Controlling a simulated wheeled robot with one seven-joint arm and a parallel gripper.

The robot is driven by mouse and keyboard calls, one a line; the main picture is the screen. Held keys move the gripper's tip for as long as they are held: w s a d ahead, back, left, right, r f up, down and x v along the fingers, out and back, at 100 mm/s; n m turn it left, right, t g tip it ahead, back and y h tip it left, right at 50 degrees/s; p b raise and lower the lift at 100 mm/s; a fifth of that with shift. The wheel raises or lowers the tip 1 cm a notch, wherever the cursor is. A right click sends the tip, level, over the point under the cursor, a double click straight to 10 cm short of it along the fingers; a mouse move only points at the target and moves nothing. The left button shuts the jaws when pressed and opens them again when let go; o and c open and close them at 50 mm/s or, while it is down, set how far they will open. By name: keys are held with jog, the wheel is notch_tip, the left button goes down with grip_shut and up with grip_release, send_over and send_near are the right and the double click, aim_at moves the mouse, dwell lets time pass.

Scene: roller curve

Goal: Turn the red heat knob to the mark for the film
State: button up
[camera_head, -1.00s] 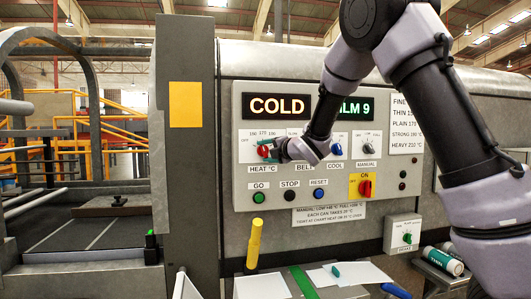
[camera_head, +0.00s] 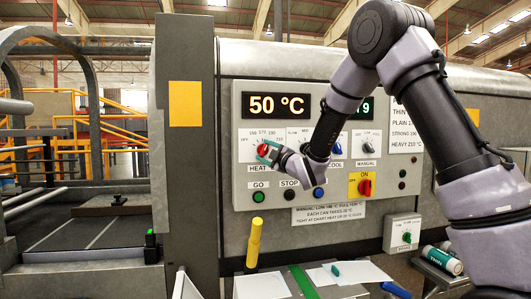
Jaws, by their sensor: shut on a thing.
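The red heat knob (camera_head: 263,149) is at the left of the grey control panel (camera_head: 243,187), above the HEAT label. Part of it is hidden by my gripper (camera_head: 266,151), which comes in from the right and is shut on the knob. The dial marks around it (camera_head: 264,134) include OFF, 150 and 170; others are too small or covered. The left display (camera_head: 276,105) reads 50 °C. The right display (camera_head: 367,108) is mostly hidden by my arm; a 9 shows. A chart (camera_head: 405,125) at the right lists THIN, PLAIN, STRONG 190 and HEAVY 210, partly covered.
Below are a green GO button (camera_head: 258,197), a black STOP button (camera_head: 289,195) and a blue RESET button (camera_head: 318,193). A red ON switch (camera_head: 365,187) sits on a yellow plate. A yellow-handled tool (camera_head: 254,243) stands upright in front of the panel.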

jog(key=shift+m, duration=0.5)
jog(key=o, duration=1.4)
jog(key=v, duration=1)
jog(key=shift+s+d+f, duration=0.15)
jog(key=shift+s+d, duration=0.05)
jog(key=shift+s, duration=0.1)
